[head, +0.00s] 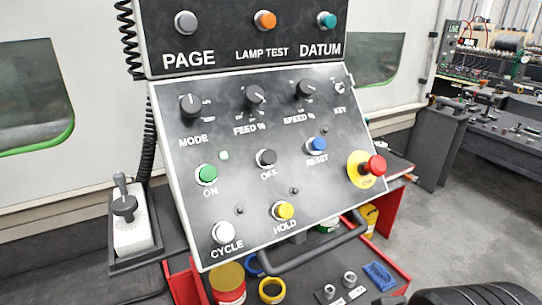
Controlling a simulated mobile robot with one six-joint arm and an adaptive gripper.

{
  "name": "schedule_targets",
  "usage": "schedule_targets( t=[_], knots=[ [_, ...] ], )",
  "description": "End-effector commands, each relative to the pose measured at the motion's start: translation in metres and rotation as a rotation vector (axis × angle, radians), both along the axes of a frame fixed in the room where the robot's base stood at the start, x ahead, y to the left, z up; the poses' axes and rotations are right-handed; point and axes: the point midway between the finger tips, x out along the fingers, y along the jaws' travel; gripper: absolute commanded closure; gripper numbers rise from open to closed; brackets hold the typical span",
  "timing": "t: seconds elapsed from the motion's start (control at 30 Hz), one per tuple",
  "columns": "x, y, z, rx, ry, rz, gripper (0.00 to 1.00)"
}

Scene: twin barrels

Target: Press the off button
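The off button (266,157) is a black round push button in a light ring, with the label OFF under it. It sits near the middle of the tilted dark control panel (330,215). The green ON button (206,174) is to its left and the blue RESET button (317,144) is to its right. A small lit green lamp (224,155) shows above and right of the ON button. Nothing covers the off button. My gripper is not in view, and nothing touches the panel's buttons.
A red mushroom button (375,166) on a yellow disc is at the panel's right. Yellow HOLD (284,211) and white CYCLE (223,233) buttons sit below. Knobs line the row above. A dark handle bar (318,246) runs along the lower edge, above a red tool cart (389,209).

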Motion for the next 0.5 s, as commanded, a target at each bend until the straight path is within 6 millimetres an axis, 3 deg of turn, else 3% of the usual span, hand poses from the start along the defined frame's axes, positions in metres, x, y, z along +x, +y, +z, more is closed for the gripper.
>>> schedule_targets(
  t=[0.5],
  knots=[
    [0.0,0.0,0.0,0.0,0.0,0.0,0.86]
  ],
)
